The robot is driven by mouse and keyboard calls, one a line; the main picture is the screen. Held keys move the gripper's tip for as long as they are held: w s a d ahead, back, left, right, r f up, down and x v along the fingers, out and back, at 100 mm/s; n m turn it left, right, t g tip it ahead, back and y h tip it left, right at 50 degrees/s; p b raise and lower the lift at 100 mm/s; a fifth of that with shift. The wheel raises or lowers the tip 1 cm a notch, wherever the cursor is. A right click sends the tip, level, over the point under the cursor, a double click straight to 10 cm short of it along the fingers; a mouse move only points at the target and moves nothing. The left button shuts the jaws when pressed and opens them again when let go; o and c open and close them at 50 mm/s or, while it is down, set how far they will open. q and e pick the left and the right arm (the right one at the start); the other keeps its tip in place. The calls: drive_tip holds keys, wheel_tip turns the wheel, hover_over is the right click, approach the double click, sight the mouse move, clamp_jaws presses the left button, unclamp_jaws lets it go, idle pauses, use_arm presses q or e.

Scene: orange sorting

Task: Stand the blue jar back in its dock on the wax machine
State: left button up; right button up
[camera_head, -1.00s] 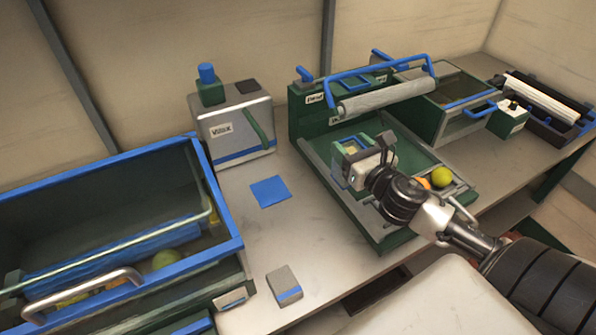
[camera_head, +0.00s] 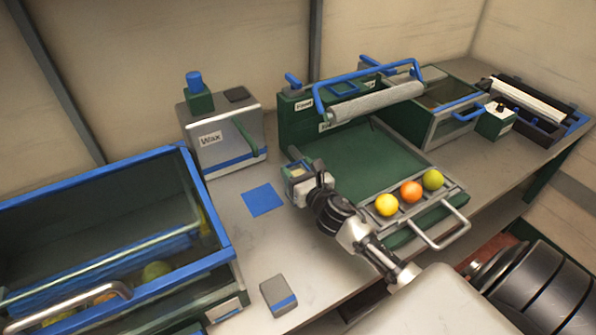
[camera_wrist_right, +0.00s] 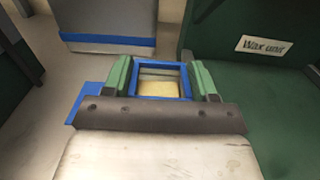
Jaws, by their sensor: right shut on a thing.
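My right gripper (camera_head: 296,173) is shut on a small open-topped, square container with a blue rim, which I take as the blue jar (camera_wrist_right: 158,70). In the right wrist view the jar sits between the two green fingers, with something pale yellow inside. It is held at the left edge of the green tray machine, right of the blue square. The grey wax machine (camera_head: 225,150), labelled "Wax", stands at the back left. On its top left is a green block (camera_head: 200,103) with a blue cylinder (camera_head: 194,80) standing in it. My left gripper is out of view.
A blue square (camera_head: 262,200) lies on the bench before the wax machine. A green tray machine (camera_head: 375,160) with a roller holds several fruits on its front rack (camera_head: 445,194). A blue-rimmed bin (camera_head: 215,215) is at left. A grey block (camera_head: 278,296) lies in front.

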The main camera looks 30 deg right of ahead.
drive_tip(key=o, duration=0.7)
drive_tip(key=shift+f, duration=0.1)
drive_tip(key=shift+c, duration=0.2)
drive_tip(key=o, duration=0.5)
drive_tip(key=shift+c, duration=0.2)
